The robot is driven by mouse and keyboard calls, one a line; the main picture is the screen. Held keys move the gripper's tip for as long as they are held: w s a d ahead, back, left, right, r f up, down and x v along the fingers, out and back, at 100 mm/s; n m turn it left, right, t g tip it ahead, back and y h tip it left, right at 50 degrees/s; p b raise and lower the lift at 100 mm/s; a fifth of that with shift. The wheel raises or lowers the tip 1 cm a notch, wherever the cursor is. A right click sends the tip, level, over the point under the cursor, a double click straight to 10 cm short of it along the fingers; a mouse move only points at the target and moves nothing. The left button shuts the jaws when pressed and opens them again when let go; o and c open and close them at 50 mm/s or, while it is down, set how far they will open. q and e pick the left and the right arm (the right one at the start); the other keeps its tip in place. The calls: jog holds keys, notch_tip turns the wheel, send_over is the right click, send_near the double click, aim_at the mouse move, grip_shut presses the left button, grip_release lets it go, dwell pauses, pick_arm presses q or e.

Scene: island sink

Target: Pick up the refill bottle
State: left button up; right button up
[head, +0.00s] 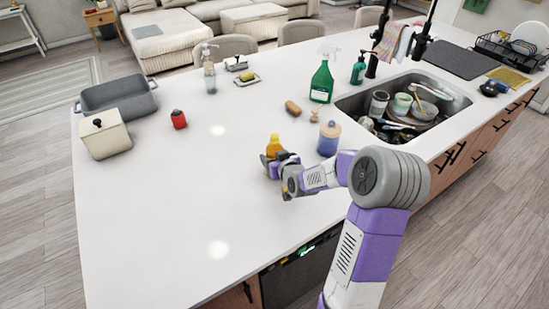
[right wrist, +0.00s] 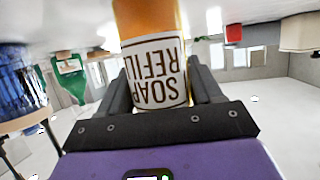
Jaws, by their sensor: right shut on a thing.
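The refill bottle (head: 273,144) is amber-orange and stands upright on the white counter or just above it; I cannot tell which. In the right wrist view, its white label reading "SOAP REFILL" (right wrist: 158,70) appears upside down. My right gripper (head: 273,162) is shut around the bottle's body, with one finger on each side, as the right wrist view (right wrist: 160,88) also shows. The gripper hides the bottle's lower part in the head view. My left gripper is in neither view.
A blue jar with a tan lid (head: 328,138) stands close to the right of my gripper. A brown brush (head: 293,108) and green spray bottle (head: 322,80) are behind. The sink (head: 345,103) holds dishes. A red item (head: 178,119) stands left; the front-left counter is clear.

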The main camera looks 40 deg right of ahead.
aim_at(274, 136)
jog(key=shift+r+p, duration=0.85)
jog(key=shift+r, duration=3.95)
